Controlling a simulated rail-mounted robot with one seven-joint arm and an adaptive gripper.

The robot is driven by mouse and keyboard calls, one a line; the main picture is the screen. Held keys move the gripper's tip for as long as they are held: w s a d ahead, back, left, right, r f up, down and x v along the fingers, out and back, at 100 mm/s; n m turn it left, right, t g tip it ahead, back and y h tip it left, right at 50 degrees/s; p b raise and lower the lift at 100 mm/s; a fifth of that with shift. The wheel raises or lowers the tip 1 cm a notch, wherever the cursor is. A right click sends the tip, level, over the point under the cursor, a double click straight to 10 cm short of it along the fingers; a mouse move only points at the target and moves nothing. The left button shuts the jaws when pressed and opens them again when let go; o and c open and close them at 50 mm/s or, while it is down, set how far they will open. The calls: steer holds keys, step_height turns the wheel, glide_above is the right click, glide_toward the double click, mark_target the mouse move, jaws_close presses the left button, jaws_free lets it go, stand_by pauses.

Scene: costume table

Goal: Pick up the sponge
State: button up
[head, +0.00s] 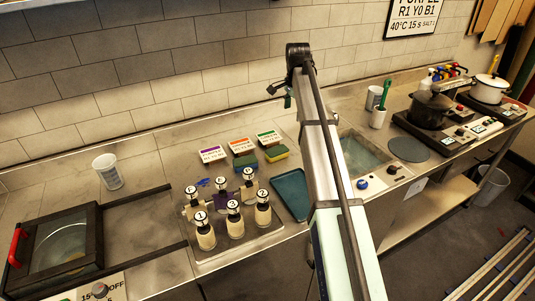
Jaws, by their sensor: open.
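Two sponges lie side by side on the metal counter, below a row of label cards. The right sponge (277,153) has a green top and yellow side. The left sponge (246,162) is darker green with some yellow at its edge. My gripper (279,94) shows small and dark at the far end of my raised arm, near the back wall. It is open, with nothing visible between its fingers. In the picture it sits above the right sponge and well apart from it. Part of the gripper is hidden by my arm.
Several numbered bottles (235,228) stand on a tray in front of the sponges. A blue-green tray (291,195) lies right of them. Label cards (240,144) stand behind. A sink (362,155) and cooking pots (431,109) are right of my arm. A white cup (108,171) stands at left.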

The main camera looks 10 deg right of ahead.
steer(key=g, duration=0.1)
glide_toward(277, 150)
steer(key=shift+n, duration=0.4)
steer(key=f+p, duration=0.3)
steer(key=f, duration=0.1)
steer(key=shift+w+d, duration=0.15)
steer(key=shift+w, duration=0.15)
steer(key=shift+s+f+p, duration=0.15)
steer(key=shift+f+p, duration=0.65)
steer(key=shift+f, duration=0.75)
steer(key=shift+s+f+p, duration=0.1)
steer(key=shift+f+p, duration=0.7)
steer(key=shift+f, duration=0.75)
steer(key=c, duration=0.8)
